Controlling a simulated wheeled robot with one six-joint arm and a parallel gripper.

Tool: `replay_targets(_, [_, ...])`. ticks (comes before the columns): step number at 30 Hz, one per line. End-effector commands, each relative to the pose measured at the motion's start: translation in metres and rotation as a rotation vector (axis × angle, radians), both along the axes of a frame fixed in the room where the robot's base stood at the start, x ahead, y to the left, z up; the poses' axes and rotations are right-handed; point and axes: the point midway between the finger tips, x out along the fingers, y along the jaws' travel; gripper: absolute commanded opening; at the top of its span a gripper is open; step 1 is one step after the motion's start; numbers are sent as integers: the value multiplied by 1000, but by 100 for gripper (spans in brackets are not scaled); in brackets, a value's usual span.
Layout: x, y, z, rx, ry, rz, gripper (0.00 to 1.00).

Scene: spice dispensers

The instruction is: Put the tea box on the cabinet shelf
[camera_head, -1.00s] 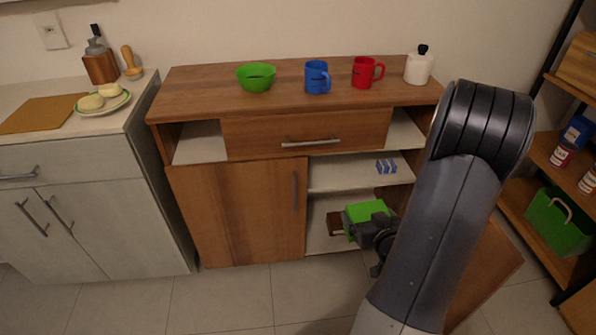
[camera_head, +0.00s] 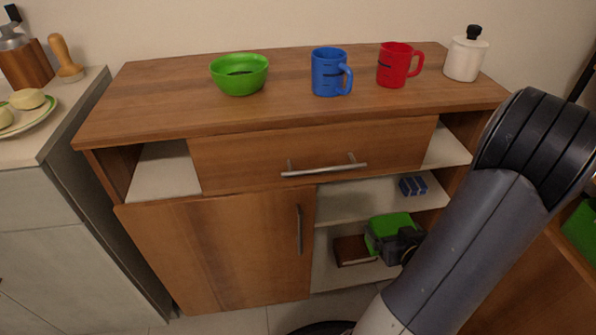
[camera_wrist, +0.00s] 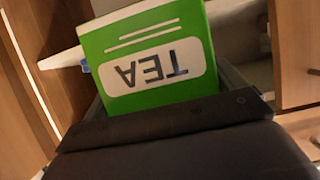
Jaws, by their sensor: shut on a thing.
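The green tea box (camera_head: 388,226) is held in my gripper (camera_head: 408,245) at the lower opening of the wooden cabinet (camera_head: 230,240). In the wrist view the tea box (camera_wrist: 152,58) fills the space between the jaws, its white "TEA" label upside down. My gripper is shut on it; the fingertips are mostly hidden. The cabinet's middle shelf (camera_head: 345,202) is above the box. I cannot tell whether the box touches the bottom shelf (camera_head: 325,268).
A small blue-and-white item (camera_head: 413,186) lies on the middle shelf. A brown box (camera_head: 353,250) is left of the tea box. On the cabinet top stand a green bowl (camera_head: 239,75), blue mug (camera_head: 328,72), red mug (camera_head: 397,66) and white jar (camera_head: 465,56).

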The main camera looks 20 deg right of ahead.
Motion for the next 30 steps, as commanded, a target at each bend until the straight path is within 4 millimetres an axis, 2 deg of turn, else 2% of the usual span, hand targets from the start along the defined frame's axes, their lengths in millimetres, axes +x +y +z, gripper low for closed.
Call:
replay_targets(4, [4, -1, -1, -1, -1, 1, 61])
replay_targets(7, [16, -4, -2, -4, -1, 5, 61])
replay_targets(14, [61, -13, -2, -4, -3, 8, 61])
replay_targets(21, [116, -27, -3, -3, -2, 5, 61])
replay_targets(30, [146, -35, -2, -2, -1, 3, 61])
